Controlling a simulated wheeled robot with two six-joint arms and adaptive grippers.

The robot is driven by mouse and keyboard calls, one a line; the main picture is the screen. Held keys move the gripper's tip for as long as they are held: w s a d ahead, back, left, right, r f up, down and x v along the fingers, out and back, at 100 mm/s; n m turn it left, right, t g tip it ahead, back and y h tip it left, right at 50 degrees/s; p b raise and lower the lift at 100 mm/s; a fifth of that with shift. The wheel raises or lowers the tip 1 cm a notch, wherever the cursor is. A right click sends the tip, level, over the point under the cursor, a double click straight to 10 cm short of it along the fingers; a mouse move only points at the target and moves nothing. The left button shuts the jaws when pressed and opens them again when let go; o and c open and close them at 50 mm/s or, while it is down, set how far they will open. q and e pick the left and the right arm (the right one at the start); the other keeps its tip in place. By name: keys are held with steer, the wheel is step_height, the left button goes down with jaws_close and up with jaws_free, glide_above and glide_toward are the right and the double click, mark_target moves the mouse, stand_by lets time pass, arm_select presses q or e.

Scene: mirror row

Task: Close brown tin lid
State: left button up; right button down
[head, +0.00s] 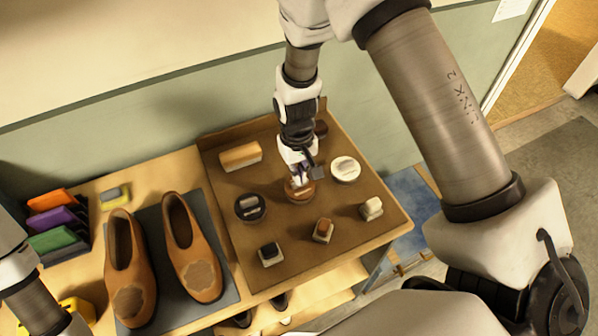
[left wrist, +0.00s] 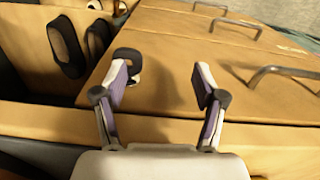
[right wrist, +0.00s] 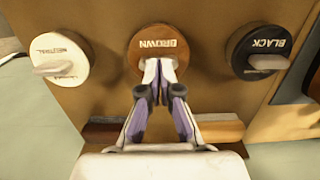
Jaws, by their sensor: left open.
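The brown tin (head: 300,195) stands on the brown tray board, between a white-lidded tin and a black-lidded tin. In the right wrist view its round lid (right wrist: 157,45) faces me and reads BROWN. My right gripper (head: 300,181) is directly over it. In the right wrist view my right fingertips (right wrist: 160,68) are drawn nearly together at the lid's middle and hide its grip, so I appear to be shut on it. Whether the lid sits flush is hidden. My left gripper (left wrist: 165,78) is open and empty, in front of wooden drawer fronts.
The white NEUTRAL tin (head: 345,168) and BLACK tin (head: 250,207) flank the brown one. Several small brushes stand nearer on the board (head: 325,264); a longer brush (head: 240,155) lies behind. Two brown shoes (head: 194,255) rest on a grey mat (head: 232,285) at left.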

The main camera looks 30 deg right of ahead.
steer(key=shift+s+f, duration=0.3)
steer(key=shift+s, duration=0.05)
steer(key=shift+w+r+p, duration=0.3)
steer(key=shift+w+p, duration=0.05)
steer(key=shift+p, duration=0.05)
steer(key=shift+w+r, duration=0.1)
steer(key=shift+w, duration=0.25)
steer(key=shift+w+d+r+p, duration=0.15)
steer(key=shift+r+p, duration=0.1)
steer(key=shift+p, duration=0.2)
step_height(320, 180, up, 3)
steer(key=p, duration=0.3)
steer(key=shift+r, duration=0.1)
step_height(320, 180, up, 10)
steer(key=b, duration=0.3)
steer(key=shift+s+r, duration=0.15)
steer(key=shift+s, duration=0.2)
